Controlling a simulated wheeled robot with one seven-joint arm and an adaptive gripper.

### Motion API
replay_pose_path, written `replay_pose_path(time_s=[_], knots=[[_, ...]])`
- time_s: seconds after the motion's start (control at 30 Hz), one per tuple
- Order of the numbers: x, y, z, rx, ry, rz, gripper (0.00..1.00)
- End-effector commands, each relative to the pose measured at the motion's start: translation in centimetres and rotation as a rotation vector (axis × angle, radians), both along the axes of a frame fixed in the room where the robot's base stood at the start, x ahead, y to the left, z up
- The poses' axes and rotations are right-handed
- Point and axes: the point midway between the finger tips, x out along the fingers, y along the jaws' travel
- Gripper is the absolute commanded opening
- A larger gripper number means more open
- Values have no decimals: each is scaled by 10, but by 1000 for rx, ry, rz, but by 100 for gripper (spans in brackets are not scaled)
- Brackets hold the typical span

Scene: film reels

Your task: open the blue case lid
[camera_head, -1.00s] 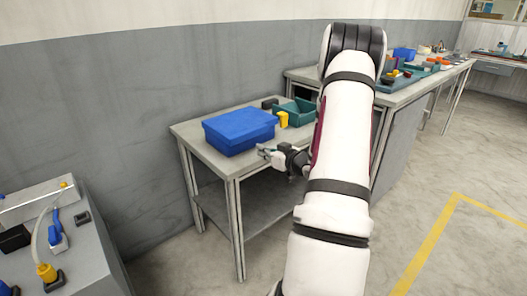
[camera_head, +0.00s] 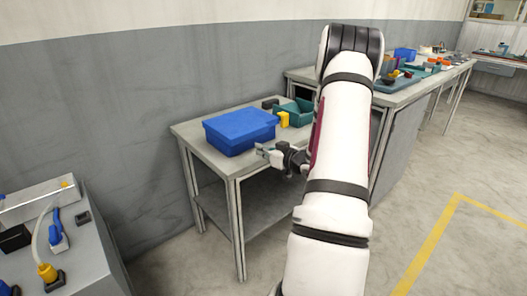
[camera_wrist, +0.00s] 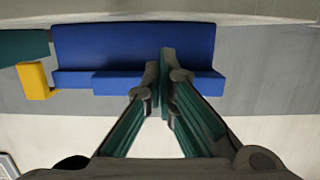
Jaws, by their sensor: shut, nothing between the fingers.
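The blue case (camera_head: 238,133) sits on the small grey table, with its lid down. In the wrist view the blue case (camera_wrist: 110,45) fills the upper middle, with a raised strip along its near side. My gripper (camera_head: 262,152) is at the front right of the case, near the table's front edge. In the wrist view my gripper (camera_wrist: 160,62) is shut and empty, its fingertips overlapping the case's near side in the picture. I cannot tell whether they touch it.
A yellow block (camera_head: 283,119) stands right of the case, with a teal bin (camera_head: 300,110) and a small dark block (camera_head: 270,103) behind. The wall is close behind the table (camera_head: 188,131). A longer bench (camera_head: 400,98) with several items stands to the right.

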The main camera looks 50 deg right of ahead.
Motion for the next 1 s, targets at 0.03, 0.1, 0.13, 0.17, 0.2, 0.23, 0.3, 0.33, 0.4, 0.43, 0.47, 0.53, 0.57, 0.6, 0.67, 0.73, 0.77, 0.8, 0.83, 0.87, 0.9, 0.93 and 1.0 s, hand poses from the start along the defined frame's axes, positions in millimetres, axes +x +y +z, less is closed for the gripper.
replay_pose_path(time_s=[0.03,0.1,0.13,0.17,0.2,0.23,0.3,0.33,0.4,0.43,0.47,0.53,0.57,0.6,0.67,0.73,0.77,0.8,0.83,0.87,0.9,0.93,1.0], knots=[[2,0,0,0,0,1,0],[5,-1,0,0,0,1,0],[6,-1,0,-1,-1,1,0],[7,-1,0,-1,0,1,0],[9,-2,0,-1,0,1,0],[10,-2,0,-1,0,1,0],[12,-2,0,-1,0,0,0],[13,-3,0,-1,0,0,0],[16,-3,0,0,0,0,0],[17,-3,0,0,0,0,0],[18,-4,0,0,0,0,0],[20,-4,0,-1,-1,0,0],[21,-5,0,-1,-1,0,0],[22,-5,0,-1,-1,0,0],[25,-6,0,-1,-1,0,0],[27,-6,0,-1,0,1,0],[28,-6,0,-1,0,1,0],[30,-7,0,-1,0,1,0],[31,-7,0,-1,0,1,0],[32,-7,0,0,0,1,0],[32,-7,0,0,1,1,0],[32,-7,0,0,1,1,0],[32,-7,0,0,1,0,0]])
